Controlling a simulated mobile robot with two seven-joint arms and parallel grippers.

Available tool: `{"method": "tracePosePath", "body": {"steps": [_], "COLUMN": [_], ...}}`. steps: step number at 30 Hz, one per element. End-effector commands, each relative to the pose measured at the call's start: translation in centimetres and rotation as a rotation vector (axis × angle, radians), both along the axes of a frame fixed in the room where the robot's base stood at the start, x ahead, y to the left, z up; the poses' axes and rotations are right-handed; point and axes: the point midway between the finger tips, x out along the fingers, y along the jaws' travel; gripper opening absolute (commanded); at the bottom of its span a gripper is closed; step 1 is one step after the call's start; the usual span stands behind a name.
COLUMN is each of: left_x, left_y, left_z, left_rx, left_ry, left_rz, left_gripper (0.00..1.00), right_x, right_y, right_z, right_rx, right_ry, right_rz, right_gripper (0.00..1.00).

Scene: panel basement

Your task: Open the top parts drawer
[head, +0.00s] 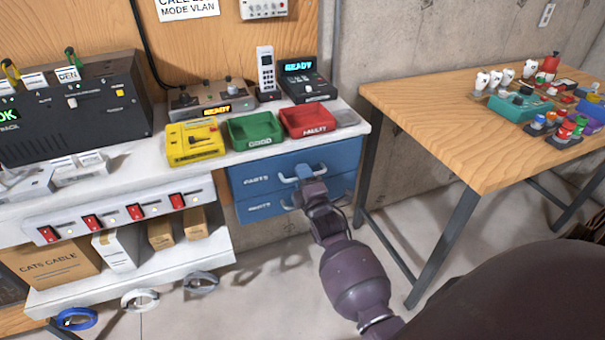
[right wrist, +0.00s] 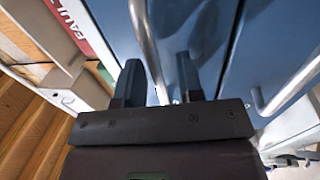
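The blue top parts drawer (head: 262,181) is under the white bench and looks flush with the lower blue drawer (head: 262,208). Its light bar handle (head: 283,179) shows at my right gripper (head: 307,182), which is at the drawer front. In the right wrist view the handle bar (right wrist: 147,42) passes between the two dark fingers of my right gripper (right wrist: 160,82), nearer the left finger. The fingers are apart, with a gap beside the bar. Contact with the bar cannot be told. A second handle (right wrist: 286,92) shows at the right. My left gripper is not in view.
A wooden table (head: 440,110) with dark legs stands to the right. Concrete floor is clear in front of the drawers.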

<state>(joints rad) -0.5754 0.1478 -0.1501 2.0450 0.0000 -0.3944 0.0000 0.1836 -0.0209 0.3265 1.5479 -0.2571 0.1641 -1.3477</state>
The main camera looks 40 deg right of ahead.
Motion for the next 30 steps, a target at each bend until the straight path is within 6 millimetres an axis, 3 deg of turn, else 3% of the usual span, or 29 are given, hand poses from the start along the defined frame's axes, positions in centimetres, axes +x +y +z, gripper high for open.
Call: {"method": "tracePosePath", "body": {"steps": [7,14,30], "left_x": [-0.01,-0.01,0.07], "left_y": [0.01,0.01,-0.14], "left_z": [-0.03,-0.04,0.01], "left_rx": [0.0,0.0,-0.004], "left_ry": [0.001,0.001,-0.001], "left_rz": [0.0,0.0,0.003], "left_gripper": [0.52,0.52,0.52], "right_x": [0.0,0.0,-0.11], "right_y": [0.01,0.0,-0.65], "right_z": [0.01,0.0,-0.03], "right_rx": [0.0,0.0,-0.002], "right_ry": [0.0,0.0,0.001], "right_rz": [0.0,0.0,0.0], "right_gripper": [0.33,0.0,0.0]}}
